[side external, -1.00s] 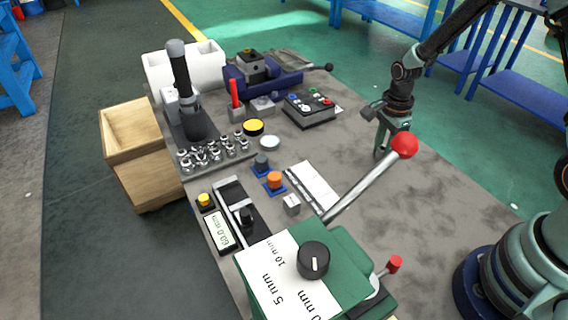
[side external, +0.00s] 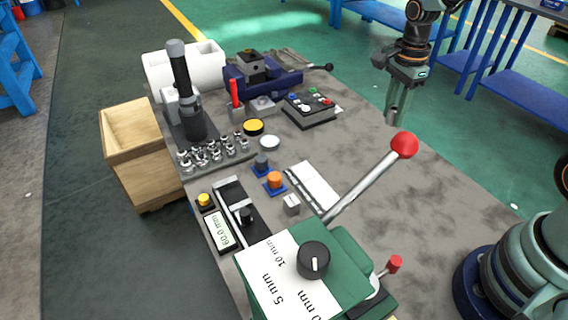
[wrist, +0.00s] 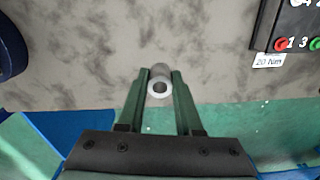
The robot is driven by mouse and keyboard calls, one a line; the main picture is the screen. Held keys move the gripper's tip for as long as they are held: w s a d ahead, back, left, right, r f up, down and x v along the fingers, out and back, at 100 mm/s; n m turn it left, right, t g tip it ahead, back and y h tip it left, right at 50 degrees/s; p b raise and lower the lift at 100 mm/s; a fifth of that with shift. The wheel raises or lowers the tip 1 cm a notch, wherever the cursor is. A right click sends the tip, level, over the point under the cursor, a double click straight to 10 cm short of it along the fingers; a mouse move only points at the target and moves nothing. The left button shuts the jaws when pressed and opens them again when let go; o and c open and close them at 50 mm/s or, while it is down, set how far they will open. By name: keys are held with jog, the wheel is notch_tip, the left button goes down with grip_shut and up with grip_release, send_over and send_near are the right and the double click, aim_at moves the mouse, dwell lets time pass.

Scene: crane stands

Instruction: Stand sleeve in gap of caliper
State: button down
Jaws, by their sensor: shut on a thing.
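My gripper (side external: 392,116) is above the far right side of the bench in the side view, its fingers pointing down. In the wrist view my gripper (wrist: 159,95) is shut on a pale grey sleeve (wrist: 159,87), a short tube whose round hole faces the camera. In the side view the sleeve is mostly hidden between the fingers. The caliper (side external: 232,195) lies near the bench's left edge, with a black body, a light jaw and a black knob. Its display (side external: 221,232) reads 60.0 mm. The gripper is well apart from it.
A green machine with a red-balled lever (side external: 404,146) stands in front. A black press (side external: 182,90) stands over several metal fittings (side external: 212,150) at the left. A button box (side external: 311,108) and a blue vise (side external: 262,76) are at the back. The bench's right middle is clear.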

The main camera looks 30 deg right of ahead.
notch_tip(320, 180, up, 8)
jog(key=shift+f, duration=0.15)
jog(key=w+a+r+n, duration=0.2)
jog(key=w+a, duration=0.3)
jog(key=a, duration=0.2)
jog(key=n, duration=0.7)
send_over(235, 197)
notch_tip(235, 197, down, 15)
jog(key=shift+f, duration=2.6)
jog(key=c, duration=0.9)
grip_release()
jog(key=shift+f, duration=0.15)
jog(key=shift+o, duration=0.2)
